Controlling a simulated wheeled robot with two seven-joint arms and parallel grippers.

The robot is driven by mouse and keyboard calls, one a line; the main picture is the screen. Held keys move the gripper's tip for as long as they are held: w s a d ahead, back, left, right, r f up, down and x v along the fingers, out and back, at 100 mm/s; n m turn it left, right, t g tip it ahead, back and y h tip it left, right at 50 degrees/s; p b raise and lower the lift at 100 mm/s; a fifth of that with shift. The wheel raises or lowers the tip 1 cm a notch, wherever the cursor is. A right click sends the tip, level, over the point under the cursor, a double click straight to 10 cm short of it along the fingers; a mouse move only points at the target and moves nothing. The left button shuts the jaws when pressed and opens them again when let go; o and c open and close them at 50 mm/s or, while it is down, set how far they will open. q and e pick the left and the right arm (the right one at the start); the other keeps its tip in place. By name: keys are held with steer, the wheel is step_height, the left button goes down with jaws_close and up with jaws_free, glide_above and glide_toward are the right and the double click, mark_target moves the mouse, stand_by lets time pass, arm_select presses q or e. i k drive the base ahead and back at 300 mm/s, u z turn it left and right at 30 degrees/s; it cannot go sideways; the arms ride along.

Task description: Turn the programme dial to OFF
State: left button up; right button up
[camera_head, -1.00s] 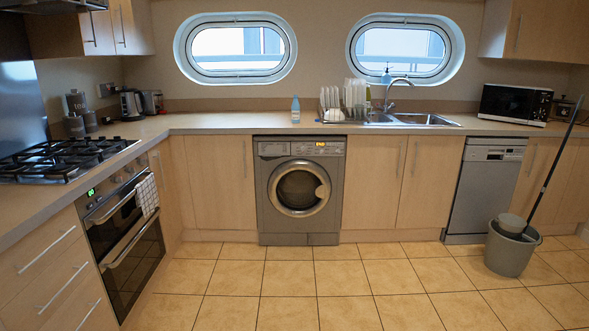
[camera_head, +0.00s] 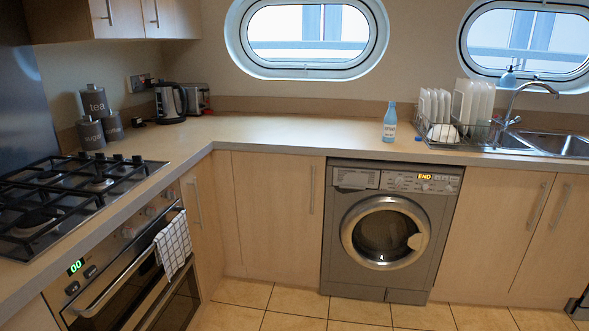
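The washing machine (camera_head: 376,285) is a silver-grey front loader under the worktop, right of centre in the head view. Its round door (camera_head: 385,233) looks shut.
The worktop (camera_head: 290,132) holds a blue bottle (camera_head: 390,122) above the machine and a dish rack (camera_head: 455,130) by the sink (camera_head: 560,145). A gas hob (camera_head: 75,190) and oven (camera_head: 130,275) stand left. The tiled floor (camera_head: 270,315) before the machine is clear.

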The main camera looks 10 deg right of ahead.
mark_target(399, 182)
steer(key=z, duration=0.35)
steer(key=i, duration=2.6)
steer(key=z, duration=0.6)
